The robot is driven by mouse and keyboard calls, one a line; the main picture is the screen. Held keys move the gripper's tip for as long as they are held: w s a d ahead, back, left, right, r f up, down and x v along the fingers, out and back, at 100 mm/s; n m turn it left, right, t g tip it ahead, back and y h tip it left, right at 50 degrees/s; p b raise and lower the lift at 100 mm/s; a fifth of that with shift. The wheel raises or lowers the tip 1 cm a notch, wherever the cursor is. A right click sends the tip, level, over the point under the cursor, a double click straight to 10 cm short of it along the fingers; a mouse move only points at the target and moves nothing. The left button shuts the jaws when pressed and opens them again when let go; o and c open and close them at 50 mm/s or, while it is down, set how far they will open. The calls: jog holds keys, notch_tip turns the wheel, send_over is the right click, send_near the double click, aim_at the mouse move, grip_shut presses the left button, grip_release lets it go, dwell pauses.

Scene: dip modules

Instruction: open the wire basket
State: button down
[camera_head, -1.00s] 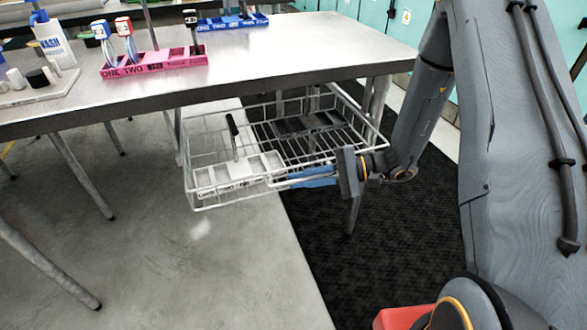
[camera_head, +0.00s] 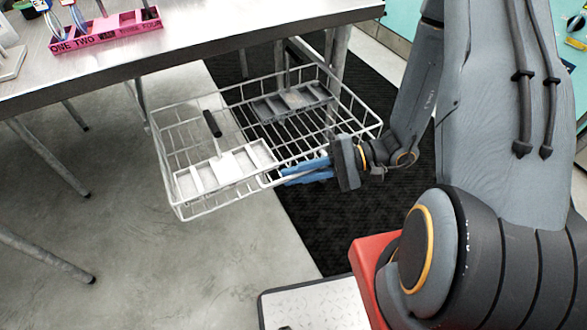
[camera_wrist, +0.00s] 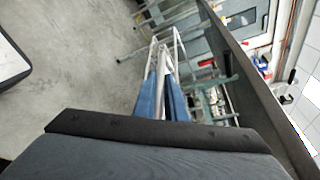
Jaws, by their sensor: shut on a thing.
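The white wire basket (camera_head: 170,205) is pulled out from under the steel table. It holds a white tray with compartments (camera_head: 228,168) and an upright black handle at the front left, and a grey tray (camera_head: 290,102) further back. My gripper (camera_head: 284,174), with blue fingers, is shut on the basket's front wire at its right part. In the wrist view the blue fingers (camera_wrist: 161,92) close around a pale wire of the basket. The exact contact is partly hidden by the fingers.
The steel table (camera_head: 215,30) stands above and behind the basket, with a pink rack (camera_head: 105,32) on top. Table legs stand at the left.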

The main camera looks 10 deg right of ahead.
jog(key=c, duration=2.1)
grip_release()
jog(key=v, duration=0.8)
jog(key=shift+a+r, duration=0.1)
